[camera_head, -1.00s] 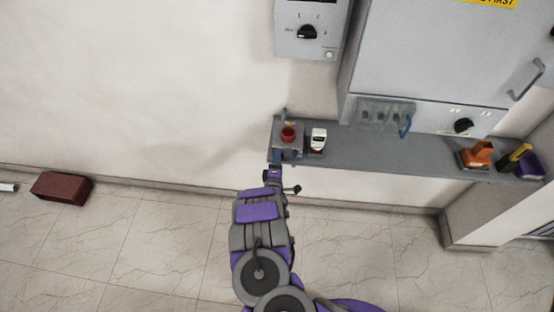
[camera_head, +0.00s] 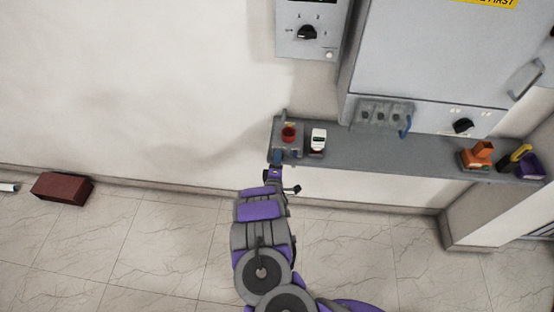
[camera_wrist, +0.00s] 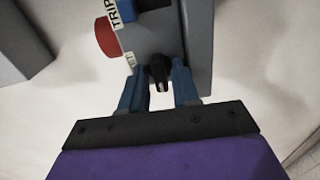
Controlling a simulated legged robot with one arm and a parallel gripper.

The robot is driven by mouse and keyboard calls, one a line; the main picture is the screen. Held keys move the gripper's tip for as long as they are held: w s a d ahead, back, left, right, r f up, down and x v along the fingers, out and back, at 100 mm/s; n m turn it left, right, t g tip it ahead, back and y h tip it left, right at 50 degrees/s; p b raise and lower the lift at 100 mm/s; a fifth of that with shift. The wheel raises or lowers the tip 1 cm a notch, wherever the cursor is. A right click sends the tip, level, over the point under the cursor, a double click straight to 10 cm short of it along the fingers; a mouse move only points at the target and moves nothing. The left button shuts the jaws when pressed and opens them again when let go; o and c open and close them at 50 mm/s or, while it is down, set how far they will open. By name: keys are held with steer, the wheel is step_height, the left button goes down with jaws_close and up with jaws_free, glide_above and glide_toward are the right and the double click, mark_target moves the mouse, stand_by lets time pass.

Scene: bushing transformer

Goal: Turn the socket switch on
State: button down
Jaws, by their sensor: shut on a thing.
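The grey socket box (camera_head: 287,148) with a red round button (camera_head: 288,133) stands at the left end of the shelf. In the wrist view the grey box (camera_wrist: 198,45) fills the upper middle, with the red button (camera_wrist: 107,38) and a TRIP label on its left. A small black switch knob (camera_wrist: 160,70) sticks out of its near face. My gripper (camera_wrist: 159,84) has its two blue fingers on either side of this knob, shut on it. In the head view my gripper (camera_head: 276,158) is at the box's front left; the knob is hidden there.
The grey shelf (camera_head: 380,155) also carries a white device (camera_head: 318,140), an orange device (camera_head: 477,156) and a yellow-and-purple tool (camera_head: 525,163). Grey cabinets with black dials hang above. A dark red brick (camera_head: 62,188) lies on the floor at left. The floor between is clear.

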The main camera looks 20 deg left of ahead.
steer(key=shift+d+f, duration=0.15)
steer(key=shift+f, duration=0.05)
steer(key=m+b, duration=1.2)
steer(key=m, duration=0.5)
steer(key=shift+s+f, duration=0.1)
steer(key=shift+s, duration=0.05)
steer(key=shift+m+b, duration=0.3)
steer(key=shift+m, duration=0.1)
steer(key=shift+r, duration=0.2)
steer(key=c, duration=1.3)
jaws_free()
steer(key=shift+o, duration=0.9)
steer(key=shift+w+a+f, duration=0.1)
steer(key=shift+w+a, duration=0.1)
steer(key=shift+a, duration=0.05)
